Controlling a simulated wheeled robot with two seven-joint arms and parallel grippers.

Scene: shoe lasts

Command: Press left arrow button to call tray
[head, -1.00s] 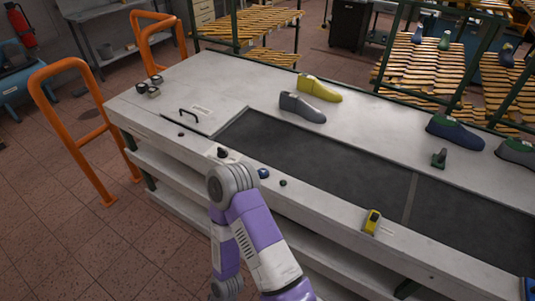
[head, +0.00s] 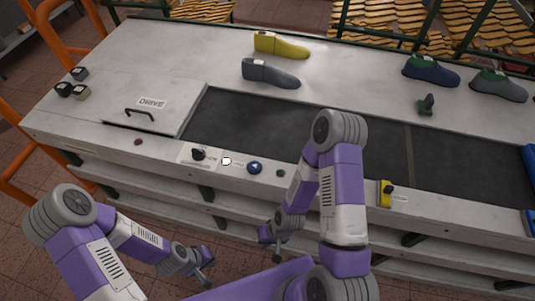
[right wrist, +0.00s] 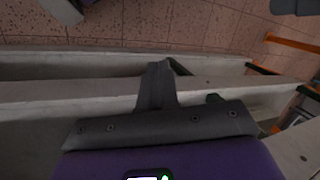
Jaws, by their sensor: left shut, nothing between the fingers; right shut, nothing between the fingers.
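The left arrow button (head: 255,167) is a round blue button with a white arrow on the front ledge of the grey table (head: 150,50). My left gripper (head: 206,280) is low in front of the table, below and left of the button, with nothing in it. My right gripper (head: 277,251) hangs in front of the table's lower shelves, below the button and apart from it. In the right wrist view its fingers (right wrist: 158,68) are together and empty. Its fingertips are small in the head view.
On the ledge are a black knob (head: 198,154), a small dark green button (head: 281,173) and a yellow switch box (head: 384,193).

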